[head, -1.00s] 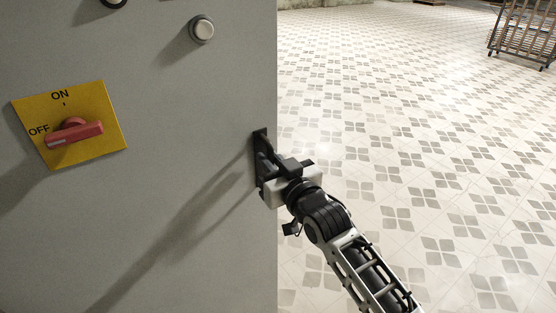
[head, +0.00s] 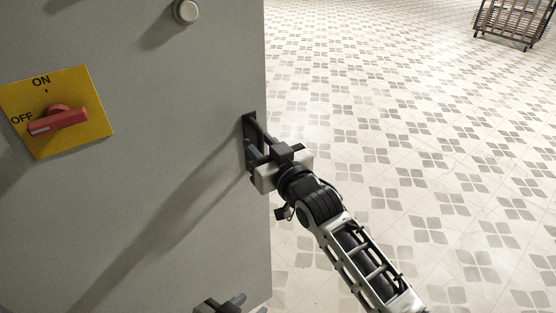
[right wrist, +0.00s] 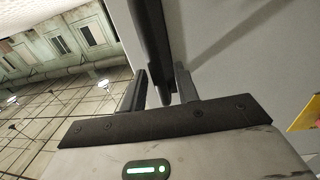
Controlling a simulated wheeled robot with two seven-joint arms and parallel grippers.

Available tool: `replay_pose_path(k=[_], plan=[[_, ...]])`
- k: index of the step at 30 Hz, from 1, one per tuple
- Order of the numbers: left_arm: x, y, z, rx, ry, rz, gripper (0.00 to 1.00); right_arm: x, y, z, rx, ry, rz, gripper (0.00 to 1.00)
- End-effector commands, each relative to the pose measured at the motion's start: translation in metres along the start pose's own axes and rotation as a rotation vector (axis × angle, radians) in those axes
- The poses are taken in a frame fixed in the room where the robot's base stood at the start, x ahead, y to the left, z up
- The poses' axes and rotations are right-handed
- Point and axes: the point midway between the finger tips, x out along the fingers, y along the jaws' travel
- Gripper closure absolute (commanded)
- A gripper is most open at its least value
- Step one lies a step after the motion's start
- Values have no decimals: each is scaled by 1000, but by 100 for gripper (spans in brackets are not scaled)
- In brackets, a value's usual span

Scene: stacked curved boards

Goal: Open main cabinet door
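The grey cabinet door (head: 160,160) fills the left half of the head view, its right edge bordering open floor. A dark handle (head: 248,122) sits near that edge and also shows in the right wrist view (right wrist: 152,40). My right gripper (head: 256,153) is at the handle. In the right wrist view its fingers (right wrist: 160,80) lie on either side of the handle bar. I cannot tell whether they press on it. My left gripper (head: 228,304) shows only partly at the bottom edge, in front of the door's lower part. Its finger state is unclear.
A red rotary switch (head: 58,121) on a yellow plate (head: 85,90) is on the door's left, its pointer towards OFF. A round knob (head: 186,10) is above. Patterned tiled floor (head: 400,130) right of the cabinet is clear, with a slatted rack (head: 512,20) far back.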

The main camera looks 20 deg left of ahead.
Motion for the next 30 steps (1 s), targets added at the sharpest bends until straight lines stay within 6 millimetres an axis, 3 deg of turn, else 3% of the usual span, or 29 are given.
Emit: replay_pose_path(k=[5, 18, 24, 30], plan=[[-2, 0, 2, 0, -5, 0, 63, -26, 1, 1, 0, -2, 2, 69], [0, 1, 9, -2, -15, 2, 63, -125, 0, 2, 0, -1, 0, 69], [0, 1, 9, -3, -14, 3, 63, -149, 0, 1, -1, -1, 0, 69], [0, 1, 7, -2, -10, 3, 63, -155, 0, 0, 0, 0, -1, 69]])
